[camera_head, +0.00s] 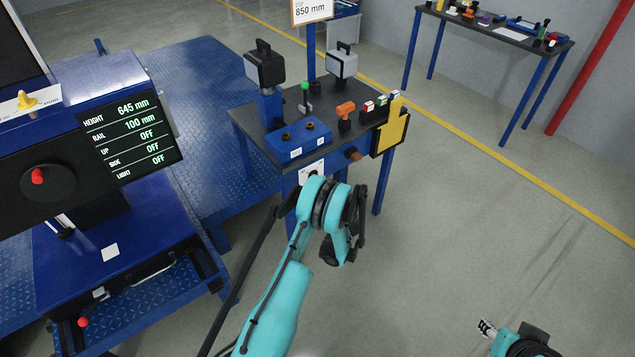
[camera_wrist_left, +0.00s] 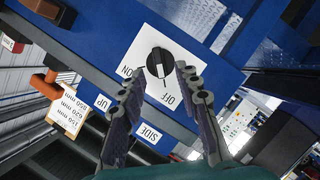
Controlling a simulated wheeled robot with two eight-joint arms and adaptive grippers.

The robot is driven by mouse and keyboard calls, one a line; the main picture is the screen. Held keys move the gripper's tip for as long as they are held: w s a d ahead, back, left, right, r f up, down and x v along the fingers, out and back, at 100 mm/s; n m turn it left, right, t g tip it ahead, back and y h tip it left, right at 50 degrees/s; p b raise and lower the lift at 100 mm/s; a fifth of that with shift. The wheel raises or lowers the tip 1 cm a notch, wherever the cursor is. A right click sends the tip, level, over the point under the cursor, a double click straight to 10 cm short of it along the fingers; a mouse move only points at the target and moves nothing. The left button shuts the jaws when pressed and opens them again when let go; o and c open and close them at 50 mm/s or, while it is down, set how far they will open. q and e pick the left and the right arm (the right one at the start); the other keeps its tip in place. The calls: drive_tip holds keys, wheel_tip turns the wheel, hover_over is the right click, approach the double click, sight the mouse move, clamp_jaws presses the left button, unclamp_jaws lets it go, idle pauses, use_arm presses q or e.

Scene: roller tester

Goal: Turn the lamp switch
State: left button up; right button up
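The lamp switch (camera_wrist_left: 158,62) is a round black knob on a white plate marked ON and OFF, on the blue table front in the left wrist view. In the head view its plate (camera_head: 312,168) shows just beyond my left arm, which partly hides it. My left gripper (camera_wrist_left: 160,70) is open, with one fingertip on each side of the knob. I cannot tell whether the fingers touch it. My right gripper (camera_head: 487,328) is at the lower right of the head view, far from the switch; its finger opening is unclear.
The screen (camera_head: 130,125) at left reads UP, SIDE and LIGHT all OFF. The dark tabletop (camera_head: 250,125) holds lamp-like heads, a blue box (camera_head: 298,142) and small coloured parts. Floor at right is clear.

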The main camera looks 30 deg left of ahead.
use_arm(q)
drive_tip(key=shift+b+x, duration=0.55)
drive_tip(key=shift+x, duration=1.65)
clamp_jaws()
drive_tip(key=shift+w+d+m+g+y, duration=0.15)
drive_tip(key=shift+m+g+y, duration=0.3)
drive_tip(key=shift+m+g, duration=1.1)
drive_tip(key=shift+w+m+g+y, duration=0.15)
drive_tip(key=shift+m+g+y, duration=0.5)
drive_tip(key=shift+m, duration=1.6)
drive_tip(key=shift+w+d+m+g+y, duration=0.1)
drive_tip(key=shift+w+m+g+y, duration=0.1)
drive_tip(key=shift+m+g, duration=1.45)
drive_tip(key=shift+m, duration=0.35)
